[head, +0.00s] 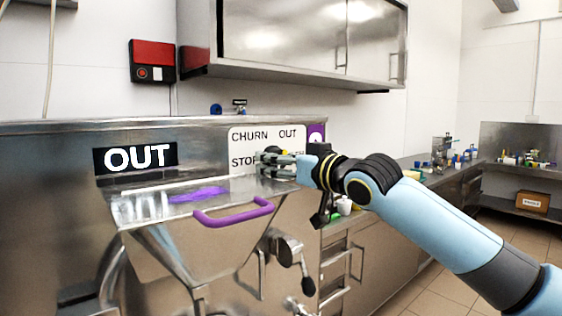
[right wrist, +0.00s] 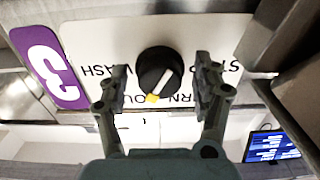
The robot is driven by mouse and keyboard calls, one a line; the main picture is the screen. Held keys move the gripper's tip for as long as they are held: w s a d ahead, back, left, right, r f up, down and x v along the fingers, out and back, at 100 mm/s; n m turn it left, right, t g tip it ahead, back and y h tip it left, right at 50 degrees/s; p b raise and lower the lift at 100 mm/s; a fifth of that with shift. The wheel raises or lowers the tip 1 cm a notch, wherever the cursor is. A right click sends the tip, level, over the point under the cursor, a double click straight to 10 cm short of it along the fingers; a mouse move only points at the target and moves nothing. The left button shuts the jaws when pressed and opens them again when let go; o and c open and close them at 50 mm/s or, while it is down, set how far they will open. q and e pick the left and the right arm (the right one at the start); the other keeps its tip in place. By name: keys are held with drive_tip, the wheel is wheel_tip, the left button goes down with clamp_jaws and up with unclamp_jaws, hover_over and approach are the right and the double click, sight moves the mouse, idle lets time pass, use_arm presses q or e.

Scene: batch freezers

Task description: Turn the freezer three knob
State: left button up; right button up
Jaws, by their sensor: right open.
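The freezer three knob (right wrist: 159,70) is round and black with a white pointer line, in the right wrist view. It sits on a white label plate (head: 262,136) whose words appear upside down in that view. The pointer runs down and slightly left there, to a yellow mark between CHURN and OUT. A purple label with a 3 (right wrist: 46,62) is beside the plate. My right gripper (right wrist: 161,85) is open, with one finger on each side of the knob and gaps between. In the head view my right gripper (head: 268,158) covers most of the knob. My left gripper is out of view.
The steel freezer front has a chute with a purple handle (head: 234,213) below the plate and a black OUT sign (head: 135,158) to the left. A lever (head: 290,251) hangs below. Steel cabinets (head: 312,42) are above; a cluttered counter (head: 430,170) runs right.

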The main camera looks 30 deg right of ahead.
drive_tip(key=shift+s, duration=0.15)
drive_tip(key=c, duration=1.2)
drive_tip(key=shift+d+r+n+b, duration=0.15)
drive_tip(key=shift+n+b, duration=0.65)
drive_tip(key=shift+n, duration=5.2)
drive_tip(key=shift+a+r+n+b, duration=0.2)
drive_tip(key=shift+n+b, duration=0.6)
drive_tip(key=shift+n, duration=5.2)
drive_tip(key=shift+r, duration=0.1)
